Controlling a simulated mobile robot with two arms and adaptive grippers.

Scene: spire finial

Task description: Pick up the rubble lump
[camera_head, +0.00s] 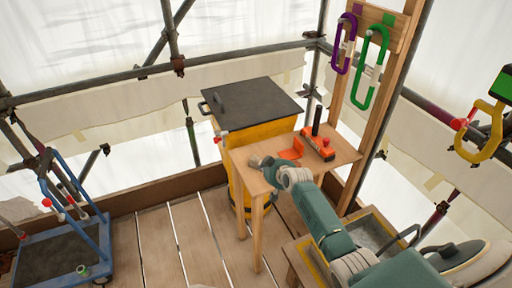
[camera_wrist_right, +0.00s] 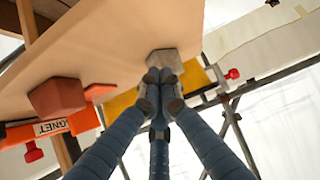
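My right gripper (camera_head: 264,162) reaches over the left part of a small wooden table (camera_head: 343,153). In the right wrist view its fingers (camera_wrist_right: 161,80) come together at a small grey lump (camera_wrist_right: 165,57), which looks like the rubble lump. The lump is at the fingertips, near the table edge, and its near side is hidden by them. I cannot tell whether the fingers grip it or only touch it. My left gripper is not in view.
An orange piece (camera_head: 291,149) and a red-orange magnet tool (camera_head: 319,147) lie on the table. A yellow bin with a black lid (camera_head: 252,99) stands behind it. A blue cart (camera_head: 60,245) stands at left. Bare plank floor (camera_head: 175,240) lies between.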

